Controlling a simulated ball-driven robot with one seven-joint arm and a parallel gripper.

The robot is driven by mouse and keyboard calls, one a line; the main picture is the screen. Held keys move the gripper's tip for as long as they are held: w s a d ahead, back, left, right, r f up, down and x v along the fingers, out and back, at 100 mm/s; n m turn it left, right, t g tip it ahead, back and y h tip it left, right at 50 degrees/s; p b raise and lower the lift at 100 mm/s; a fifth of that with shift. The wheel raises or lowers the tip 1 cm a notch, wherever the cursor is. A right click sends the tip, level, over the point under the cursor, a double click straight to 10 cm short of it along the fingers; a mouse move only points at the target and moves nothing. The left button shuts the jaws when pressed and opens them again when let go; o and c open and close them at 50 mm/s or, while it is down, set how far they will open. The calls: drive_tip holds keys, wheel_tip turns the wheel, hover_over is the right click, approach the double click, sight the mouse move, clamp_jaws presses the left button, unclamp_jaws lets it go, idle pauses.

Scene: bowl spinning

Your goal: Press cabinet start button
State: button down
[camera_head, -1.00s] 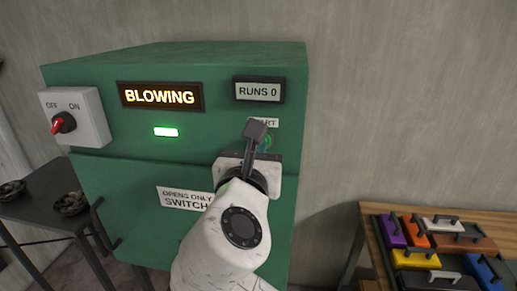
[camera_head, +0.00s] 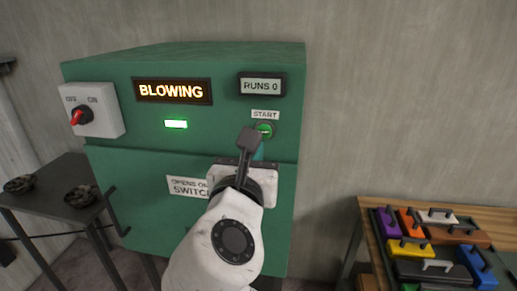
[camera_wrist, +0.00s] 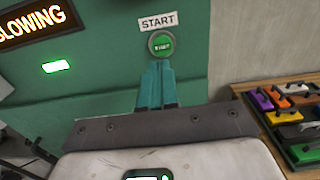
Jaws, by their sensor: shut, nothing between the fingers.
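The green cabinet (camera_head: 200,140) stands against the wall, its lower door shut. Its round green START button (camera_head: 264,130) is at the upper right of the front, below a START label. The button shows in full in the wrist view (camera_wrist: 161,44). My gripper (camera_head: 259,151) is just below the button, its teal fingers largely hidden by my wrist in the head view. In the wrist view the fingers (camera_wrist: 157,66) are together, empty, and point up at the button's lower edge. Whether they touch it I cannot tell.
The display (camera_head: 172,91) reads BLOWING, the counter (camera_head: 262,86) RUNS 0. A green lamp (camera_head: 176,124) is lit. An OFF/ON switch (camera_head: 83,117) is at the left. A dark side table (camera_head: 50,200) stands left; a wooden table (camera_head: 366,222) with coloured handled blocks stands right.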

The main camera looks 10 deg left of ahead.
drive_tip(key=s+b, duration=0.1)
drive_tip(key=s, duration=0.7)
drive_tip(key=shift+a, duration=0.2)
drive_tip(key=shift+w, duration=0.1)
